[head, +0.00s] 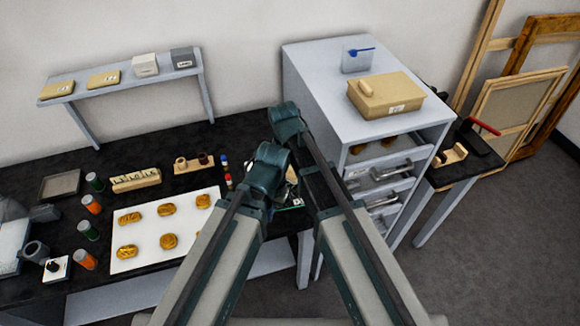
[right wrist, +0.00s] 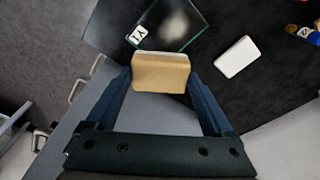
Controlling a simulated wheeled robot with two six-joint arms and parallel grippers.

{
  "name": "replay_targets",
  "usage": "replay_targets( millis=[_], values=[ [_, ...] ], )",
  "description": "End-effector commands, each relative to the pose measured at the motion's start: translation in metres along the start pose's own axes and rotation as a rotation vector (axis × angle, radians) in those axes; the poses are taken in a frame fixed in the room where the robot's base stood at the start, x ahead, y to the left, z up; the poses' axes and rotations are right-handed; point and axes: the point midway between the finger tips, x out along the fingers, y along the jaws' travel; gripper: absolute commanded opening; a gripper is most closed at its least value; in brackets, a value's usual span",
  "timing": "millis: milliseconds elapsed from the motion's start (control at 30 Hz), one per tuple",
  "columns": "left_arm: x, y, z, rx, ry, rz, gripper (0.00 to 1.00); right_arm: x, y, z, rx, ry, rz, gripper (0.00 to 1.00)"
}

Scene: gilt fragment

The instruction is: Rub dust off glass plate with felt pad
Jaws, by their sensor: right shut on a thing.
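My right gripper (right wrist: 160,85) is shut on a tan block with a pale layer along its far edge, the felt pad (right wrist: 160,75). The glass plate (right wrist: 178,25) lies on the black tabletop just beyond the pad in the right wrist view. It is clear with greenish edges and has a white label at its lower left corner. The pad overlaps the plate's near edge in this view; I cannot tell whether they touch. In the head view my arms hide most of this spot, and my left gripper's fingers do not show.
A white block (right wrist: 237,57) lies right of the plate. A white board (head: 145,247) with several gilt pieces and several small jars occupy the left of the table. A grey drawer cabinet (head: 310,85) with a tan box (head: 385,97) on top stands at the right.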

Motion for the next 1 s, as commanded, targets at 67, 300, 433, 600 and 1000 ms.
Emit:
replay_targets(
  millis=[67, 300, 433, 600, 1000],
  values=[
    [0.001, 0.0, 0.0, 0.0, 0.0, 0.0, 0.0, 0.001, 0.0, 0.0, 0.0, 0.0, 0.0, 0.42],
    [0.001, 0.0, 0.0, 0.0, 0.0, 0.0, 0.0, 0.001, 0.0, 0.0, 0.0, 0.0, 0.0, 0.42],
    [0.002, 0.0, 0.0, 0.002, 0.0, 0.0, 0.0, 0.002, 0.0, 0.0, 0.0, 0.0, 0.0, 0.42],
    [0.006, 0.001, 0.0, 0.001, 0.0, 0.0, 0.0, 0.006, 0.0, 0.001, 0.0, 0.0, 0.0, 0.42],
    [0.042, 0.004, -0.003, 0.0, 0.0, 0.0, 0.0, 0.042, 0.0, 0.005, 0.0, 0.001, 0.0, 0.42]
  ],
)
